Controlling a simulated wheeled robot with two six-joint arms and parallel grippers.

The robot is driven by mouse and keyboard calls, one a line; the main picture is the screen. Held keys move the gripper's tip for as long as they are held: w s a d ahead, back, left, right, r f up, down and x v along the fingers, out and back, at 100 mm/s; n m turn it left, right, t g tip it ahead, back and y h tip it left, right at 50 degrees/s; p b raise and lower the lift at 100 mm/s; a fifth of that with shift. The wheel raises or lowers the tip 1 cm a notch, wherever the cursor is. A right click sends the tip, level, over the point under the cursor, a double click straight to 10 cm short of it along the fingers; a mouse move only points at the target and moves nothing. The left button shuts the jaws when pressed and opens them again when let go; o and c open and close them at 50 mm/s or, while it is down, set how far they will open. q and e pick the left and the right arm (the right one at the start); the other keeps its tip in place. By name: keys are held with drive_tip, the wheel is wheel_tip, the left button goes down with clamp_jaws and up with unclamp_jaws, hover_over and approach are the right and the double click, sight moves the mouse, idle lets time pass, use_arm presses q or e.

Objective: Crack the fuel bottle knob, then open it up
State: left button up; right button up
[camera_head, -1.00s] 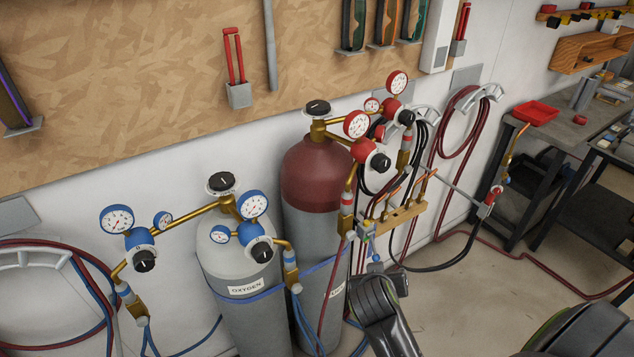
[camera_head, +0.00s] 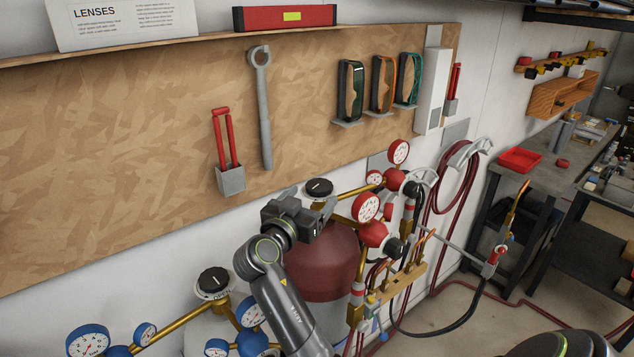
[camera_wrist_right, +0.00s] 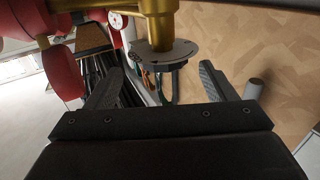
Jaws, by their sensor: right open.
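The fuel bottle (camera_head: 325,262) is the maroon-topped cylinder standing against the wall, partly hidden by my right arm. Its black round knob (camera_head: 318,188) sits on top of the brass valve. My right gripper (camera_head: 309,210) is open, just left of and in front of the knob. In the right wrist view, the open fingers (camera_wrist_right: 163,86) stand on either side of the view of the valve's pale disc (camera_wrist_right: 165,54) and brass stem. My left gripper is out of view.
Red gauges (camera_head: 367,208) and brass fittings stand close to the right of the knob. The oxygen bottle's knob (camera_head: 213,282) and blue gauges (camera_head: 88,342) are at lower left. A pegboard with a wrench (camera_head: 263,110) is behind. A workbench (camera_head: 560,180) is at right.

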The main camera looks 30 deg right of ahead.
sight(314, 195)
drive_tip(key=p+x, duration=0.2)
drive_tip(key=x, duration=0.2)
drive_tip(key=shift+w, duration=0.2)
drive_tip(key=shift+w+d+f+p, duration=0.15)
drive_tip(key=shift+w+d+p, duration=0.2)
drive_tip(key=shift+d, duration=0.15)
drive_tip(key=shift+c, duration=1.2)
drive_tip(key=c, duration=0.7)
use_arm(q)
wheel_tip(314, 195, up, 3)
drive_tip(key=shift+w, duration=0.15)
use_arm(e)
drive_tip(key=shift+f+t, duration=0.1)
drive_tip(key=shift+t, duration=0.2)
drive_tip(key=shift+c, duration=0.2)
